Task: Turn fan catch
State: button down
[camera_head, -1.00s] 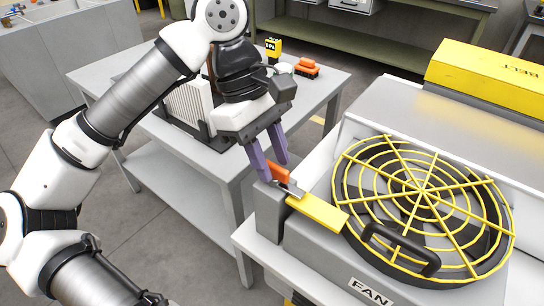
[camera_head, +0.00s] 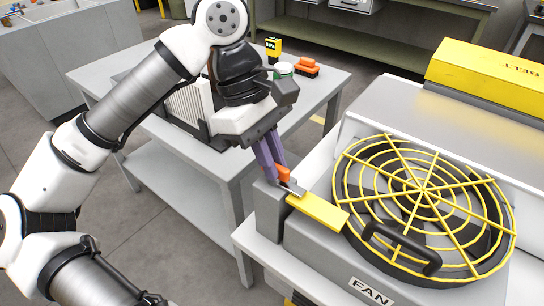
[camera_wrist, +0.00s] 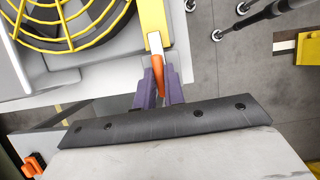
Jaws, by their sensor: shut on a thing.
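The fan catch has an orange handle (camera_head: 282,173) at the end of a short metal lever. The lever joins a yellow bar (camera_head: 318,211) at the left of the fan guard. My gripper (camera_head: 276,176) has its purple fingers closed on the orange handle. In the wrist view the handle (camera_wrist: 158,72) sits between the two fingers (camera_wrist: 158,90), below the yellow bar (camera_wrist: 152,20). The fan (camera_head: 420,200) has a round yellow wire guard with a black handle (camera_head: 402,248) on its front edge. The fingers hide part of the orange handle.
The fan sits in a grey housing with a FAN label (camera_head: 371,291). A yellow BELT cover (camera_head: 495,72) is behind it. A grey table (camera_head: 185,170) at the left holds a finned block, an orange-and-black item (camera_head: 307,68) and a yellow device (camera_head: 273,48).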

jog(key=shift+f+n, duration=0.1)
jog(key=shift+n, duration=0.2)
jog(key=n+t+b, duration=0.1)
jog(key=n+b, duration=0.1)
jog(key=b, duration=0.1)
jog(key=shift+f+n+h, duration=0.1)
jog(key=shift+n+h, duration=0.3)
jog(key=n+t+b, duration=0.2)
jog(key=n+b, duration=0.2)
jog(key=n, duration=0.1)
jog(key=shift+s, duration=0.2)
jog(key=n+t+b, duration=0.1)
jog(key=n, duration=0.1)
jog(key=n+t+b, duration=0.1)
jog(key=n, duration=0.2)
jog(key=shift+s+y, duration=0.1)
jog(key=shift+y, duration=0.2)
jog(key=n, duration=0.2)
jog(key=n+t+y+b, duration=0.1)
jog(key=n, duration=0.1)
jog(key=shift+s+r, duration=0.1)
jog(key=shift+r, duration=0.1)
jog(key=shift+n, duration=0.3)
jog(key=c, duration=1.5)
grip_release()
